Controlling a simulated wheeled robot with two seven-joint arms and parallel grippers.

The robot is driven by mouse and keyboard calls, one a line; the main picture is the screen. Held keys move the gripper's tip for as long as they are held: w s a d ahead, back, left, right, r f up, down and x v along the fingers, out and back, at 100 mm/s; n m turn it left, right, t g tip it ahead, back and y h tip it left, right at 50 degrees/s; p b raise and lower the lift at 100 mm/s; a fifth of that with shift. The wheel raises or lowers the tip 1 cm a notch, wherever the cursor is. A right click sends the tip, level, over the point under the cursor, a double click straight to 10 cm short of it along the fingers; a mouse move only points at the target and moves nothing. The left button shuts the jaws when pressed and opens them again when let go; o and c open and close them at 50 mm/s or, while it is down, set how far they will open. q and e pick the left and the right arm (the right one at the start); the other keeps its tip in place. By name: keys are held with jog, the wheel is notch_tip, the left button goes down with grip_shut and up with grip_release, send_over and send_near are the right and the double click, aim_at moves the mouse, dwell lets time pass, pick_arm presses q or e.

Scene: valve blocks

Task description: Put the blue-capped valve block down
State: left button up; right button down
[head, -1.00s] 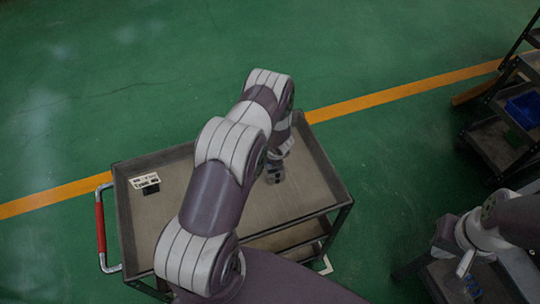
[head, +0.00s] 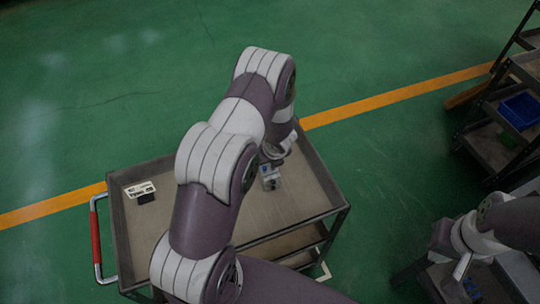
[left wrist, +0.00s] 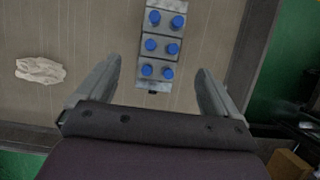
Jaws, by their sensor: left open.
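The blue-capped valve block (head: 270,178) stands on the grey top of a trolley (head: 316,190), right of my left arm in the head view. In the left wrist view the block (left wrist: 158,58) shows several blue caps in two rows. My left gripper (left wrist: 159,68) is open, with one finger on each side of the block's near end and a gap on both sides. In the head view my left gripper is mostly hidden by its own arm. My right gripper (head: 463,267) is at the lower right, away from the trolley; its jaws are too small to read.
A small white-and-black item (head: 141,191) lies on the trolley's left part. A crumpled pale scrap (left wrist: 40,70) lies on the trolley top in the left wrist view. The trolley has a raised rim and a red handle (head: 95,238). Shelves with a blue bin (head: 520,110) stand far right.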

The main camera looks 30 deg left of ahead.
pick_arm(q)
jog(key=s+d+r+n+g, duration=0.1)
jog(key=s+d+r+n, duration=0.1)
jog(key=s+r+n, duration=0.4)
jog(key=s+d+r+n, duration=0.2)
jog(key=s+r+n, duration=0.1)
jog(key=r+n, duration=0.6)
jog(key=s+d+r+n+h, duration=0.3)
jog(key=s+d+r+n, duration=0.2)
jog(key=s+n, duration=0.4)
jog(key=shift+d+r+n+g, duration=0.35)
jog(key=shift+r+n, duration=0.4)
jog(key=shift+n, duration=0.15)
